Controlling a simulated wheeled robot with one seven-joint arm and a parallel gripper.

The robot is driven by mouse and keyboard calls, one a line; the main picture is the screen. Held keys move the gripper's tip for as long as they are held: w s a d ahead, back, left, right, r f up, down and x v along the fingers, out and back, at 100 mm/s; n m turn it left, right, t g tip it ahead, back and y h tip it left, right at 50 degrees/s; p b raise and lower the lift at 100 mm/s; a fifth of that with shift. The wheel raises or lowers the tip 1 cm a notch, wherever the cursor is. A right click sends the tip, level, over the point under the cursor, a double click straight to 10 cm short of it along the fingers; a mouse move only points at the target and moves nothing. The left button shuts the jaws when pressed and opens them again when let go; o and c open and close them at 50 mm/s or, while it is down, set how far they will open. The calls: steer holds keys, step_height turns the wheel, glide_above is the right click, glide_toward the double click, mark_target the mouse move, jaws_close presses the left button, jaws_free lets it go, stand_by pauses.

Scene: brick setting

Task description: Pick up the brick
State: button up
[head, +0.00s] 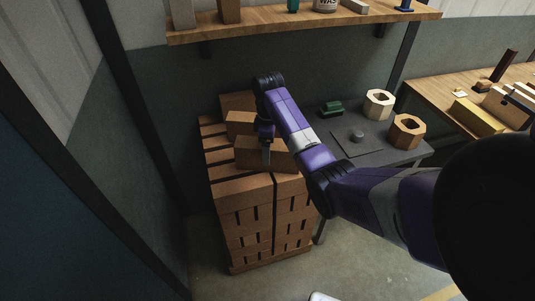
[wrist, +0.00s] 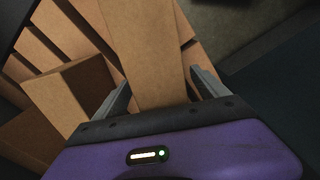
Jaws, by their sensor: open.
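Brown bricks are stacked in layers on a pallet, and a few lie loose on the top of the stack. One loose brick (head: 258,153) lies at the front of the top, and it also shows in the wrist view (wrist: 147,50). My gripper (head: 266,152) is over this brick, pointing down. In the wrist view my gripper (wrist: 160,88) is open, with one finger on each side of the brick. Whether the fingers touch it cannot be told. Part of the brick's near end is hidden by the gripper body.
Another loose brick (head: 240,122) lies just behind, and it shows left of the fingers in the wrist view (wrist: 68,95). A grey table (head: 385,150) with hexagonal wooden pieces (head: 405,131) stands to the right. A wooden shelf (head: 270,27) hangs above the stack.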

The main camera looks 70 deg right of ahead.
steer(key=shift+f, duration=1.15)
jaws_close()
steer(key=shift+d+r, duration=0.1)
steer(key=shift+r, duration=0.05)
